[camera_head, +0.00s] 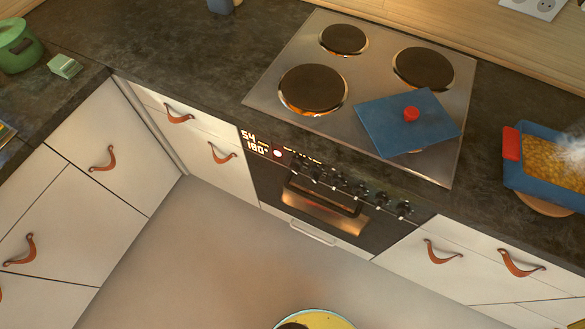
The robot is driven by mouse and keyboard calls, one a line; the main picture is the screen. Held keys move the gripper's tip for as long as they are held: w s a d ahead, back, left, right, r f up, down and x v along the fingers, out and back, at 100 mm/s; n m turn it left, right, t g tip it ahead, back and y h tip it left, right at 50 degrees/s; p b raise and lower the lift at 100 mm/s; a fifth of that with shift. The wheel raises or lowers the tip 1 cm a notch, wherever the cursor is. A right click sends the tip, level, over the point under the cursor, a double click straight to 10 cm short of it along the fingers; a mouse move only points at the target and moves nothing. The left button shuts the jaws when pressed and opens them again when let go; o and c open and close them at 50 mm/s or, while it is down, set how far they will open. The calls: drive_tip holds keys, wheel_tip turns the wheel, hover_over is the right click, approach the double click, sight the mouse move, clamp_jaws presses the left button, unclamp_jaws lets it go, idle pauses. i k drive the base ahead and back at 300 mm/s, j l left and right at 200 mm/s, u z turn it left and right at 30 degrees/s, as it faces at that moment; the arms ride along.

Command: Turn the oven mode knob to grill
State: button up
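The oven (323,201) is built in below the cooktop, with a dark front and a glowing orange window. Its control panel carries a row of several small dark knobs (361,188). My gripper is not in view.
The cooktop (284,63) has several dark plates; a blue square lid (407,122) with a red knob covers one corner. A blue dish of food (541,184) steams at right. Drawers with leather pulls (222,155) flank the oven. The floor (215,262) in front is mostly clear.

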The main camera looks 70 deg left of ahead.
sight(295, 165)
drive_tip(key=k+u, duration=0.2)
drive_tip(key=u, duration=2.15)
drive_tip(key=k+j, duration=0.4)
drive_tip(key=k+j+u, duration=0.1)
drive_tip(key=k+j, duration=0.3)
drive_tip(key=j, duration=0.2)
